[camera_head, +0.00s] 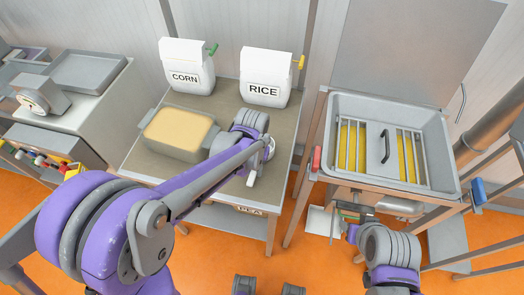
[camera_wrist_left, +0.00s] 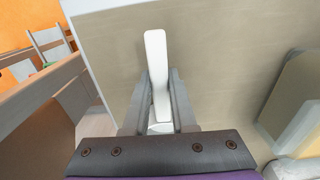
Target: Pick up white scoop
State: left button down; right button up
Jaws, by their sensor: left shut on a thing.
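The white scoop (camera_head: 252,178) is at the right part of the grey table, partly hidden by my left arm in the head view. In the left wrist view its long white handle (camera_wrist_left: 157,70) stands between the two grey fingers of my left gripper (camera_wrist_left: 160,100). The left gripper is shut on the handle. The scoop's bowl is hidden, and I cannot tell whether the scoop touches the tabletop. My right arm (camera_head: 390,250) is low at the right, in front of the sink stand; its fingers cannot be made out clearly.
The table (camera_head: 215,95) also holds a tan-filled grey tub (camera_head: 178,155), a CORN container (camera_head: 187,78) and a RICE container (camera_head: 264,90). A lidded metal basin (camera_head: 440,150) stands right, across a narrow gap. A scale (camera_head: 38,98) sits on the left counter.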

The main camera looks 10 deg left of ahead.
pick_arm(q)
notch_tip(320, 180, up, 10)
jog(key=shift+p, duration=0.4)
dwell(0.6)
